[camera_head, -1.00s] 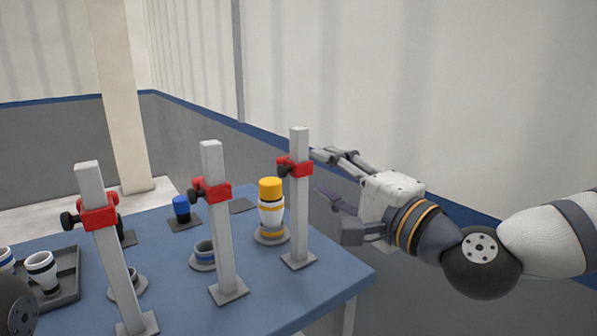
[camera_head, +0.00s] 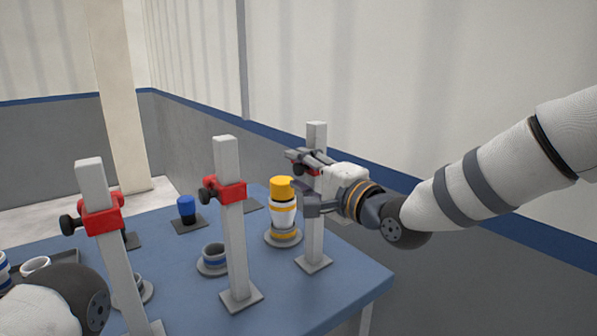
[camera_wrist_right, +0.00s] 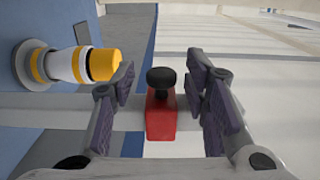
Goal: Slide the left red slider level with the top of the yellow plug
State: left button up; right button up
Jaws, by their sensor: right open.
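The left red slider (camera_head: 102,214), with a black knob, sits high on the leftmost grey post. The yellow plug (camera_head: 281,189) caps a white-and-yellow pipe stack (camera_head: 283,215) beside the right post (camera_head: 315,235). My right gripper (camera_head: 300,175) is open at the right post and partly hides its red slider. In the right wrist view this slider (camera_wrist_right: 161,118) lies between the spread fingers (camera_wrist_right: 160,80), with gaps on both sides. The yellow plug also shows there (camera_wrist_right: 104,63); the slider appears beyond its top.
A middle post (camera_head: 233,245) carries another red slider (camera_head: 226,190).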

jog(key=shift+w+a, duration=0.35)
jog(key=shift+w, duration=0.15)
grip_shut()
pick_arm(q)
jog(key=shift+g, duration=0.5)
jog(key=s+f+b, duration=0.2)
jog(key=s+f, duration=0.1)
pick_arm(e)
notch_tip(320, 180, down, 10)
jog(key=shift+r, duration=0.25)
pick_arm(q)
jog(key=shift+w, duration=0.1)
pick_arm(e)
jog(key=shift+s, duration=0.1)
grip_release()
jog(key=shift+r, duration=0.25)
jog(key=v, duration=1.2)
